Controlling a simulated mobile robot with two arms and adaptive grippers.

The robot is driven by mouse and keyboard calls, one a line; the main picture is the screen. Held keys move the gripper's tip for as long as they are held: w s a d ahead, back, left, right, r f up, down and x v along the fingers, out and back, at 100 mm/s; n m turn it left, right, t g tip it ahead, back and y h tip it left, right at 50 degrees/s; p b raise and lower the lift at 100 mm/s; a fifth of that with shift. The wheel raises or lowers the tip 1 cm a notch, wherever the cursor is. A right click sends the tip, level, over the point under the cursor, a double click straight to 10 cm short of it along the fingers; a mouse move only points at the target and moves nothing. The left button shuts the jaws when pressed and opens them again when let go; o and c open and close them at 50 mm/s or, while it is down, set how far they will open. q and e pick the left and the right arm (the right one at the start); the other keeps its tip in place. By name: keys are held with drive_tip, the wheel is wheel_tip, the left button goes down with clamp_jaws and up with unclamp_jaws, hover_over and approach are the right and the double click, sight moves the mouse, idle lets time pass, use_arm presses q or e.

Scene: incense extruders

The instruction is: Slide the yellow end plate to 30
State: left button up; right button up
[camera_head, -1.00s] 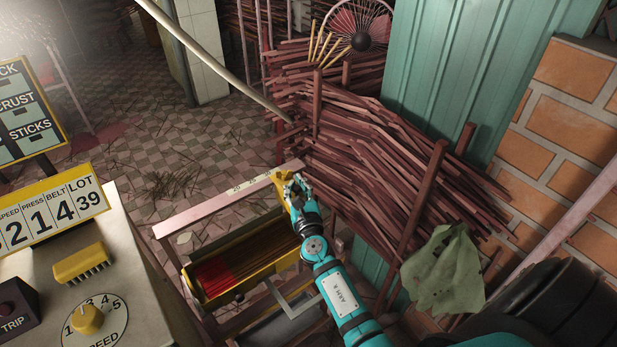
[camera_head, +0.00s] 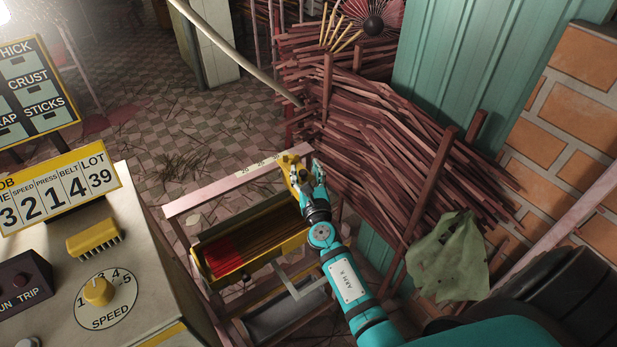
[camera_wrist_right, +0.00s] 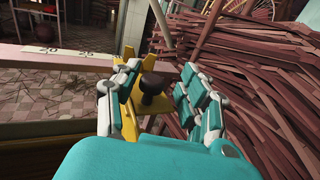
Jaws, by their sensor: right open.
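The yellow end plate (camera_head: 294,174) sits near the right end of the pale rail (camera_head: 235,183), above the stick tray. In the right wrist view the yellow end plate (camera_wrist_right: 128,112) carries a dark round knob (camera_wrist_right: 153,88). My right gripper (camera_head: 304,172) is open, with its fingers on either side of the knob; I cannot tell whether they touch it. Scale marks (camera_wrist_right: 60,52) are printed on the rail, to the left of the plate in the wrist view; 20 is legible there. My left gripper is not in view.
A yellow-edged tray (camera_head: 262,262) with red and brown sticks lies below the rail. The control console (camera_head: 135,265) with its speed dial stands at left. A large stack of reddish sticks (camera_head: 390,150) rises close behind and right of the gripper. A green cloth (camera_head: 447,258) hangs at right.

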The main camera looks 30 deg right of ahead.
drive_tip(key=v, duration=1.2)
